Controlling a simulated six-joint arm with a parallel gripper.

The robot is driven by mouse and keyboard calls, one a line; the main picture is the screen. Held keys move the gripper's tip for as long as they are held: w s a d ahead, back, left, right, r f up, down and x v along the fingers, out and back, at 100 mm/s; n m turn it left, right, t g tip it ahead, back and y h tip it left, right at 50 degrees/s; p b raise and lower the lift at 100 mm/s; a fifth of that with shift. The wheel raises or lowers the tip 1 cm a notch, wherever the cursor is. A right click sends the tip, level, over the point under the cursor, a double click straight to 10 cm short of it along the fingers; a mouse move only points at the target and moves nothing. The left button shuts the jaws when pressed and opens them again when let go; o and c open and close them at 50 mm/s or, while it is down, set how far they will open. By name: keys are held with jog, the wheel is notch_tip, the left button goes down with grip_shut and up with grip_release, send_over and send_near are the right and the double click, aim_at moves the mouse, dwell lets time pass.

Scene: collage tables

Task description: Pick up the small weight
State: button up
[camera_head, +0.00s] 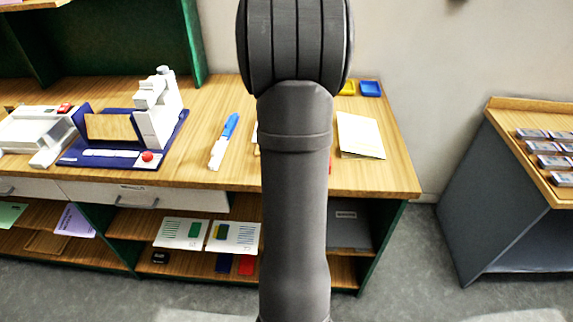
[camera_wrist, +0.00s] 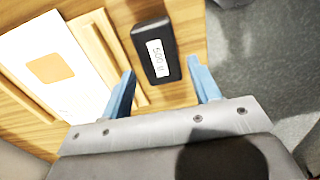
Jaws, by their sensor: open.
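In the wrist view, a small black block-shaped weight (camera_wrist: 165,70) with a white label marked 500 g lies on a wooden surface (camera_wrist: 186,95). My gripper (camera_wrist: 161,80) is open, with its two blue fingers apart. The weight lies between and just beyond the fingertips, closer to the left one. I cannot tell how high the fingers are above the surface. In the head view my dark arm fills the middle, and the gripper and this weight are not visible there.
In the wrist view, a white card with an orange square (camera_wrist: 50,68) lies left of the weight, beside wooden strips (camera_wrist: 92,42). The surface's edge is close on the right. The head view shows a blue and white device (camera_head: 115,135), a marker (camera_head: 224,141) and a booklet (camera_head: 359,136).

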notch_tip(320, 180, down, 5)
jog(key=shift+d+r, duration=0.15)
jog(key=c, duration=1.1)
jog(key=shift+w+r, duration=0.1)
jog(key=shift+r, duration=0.1)
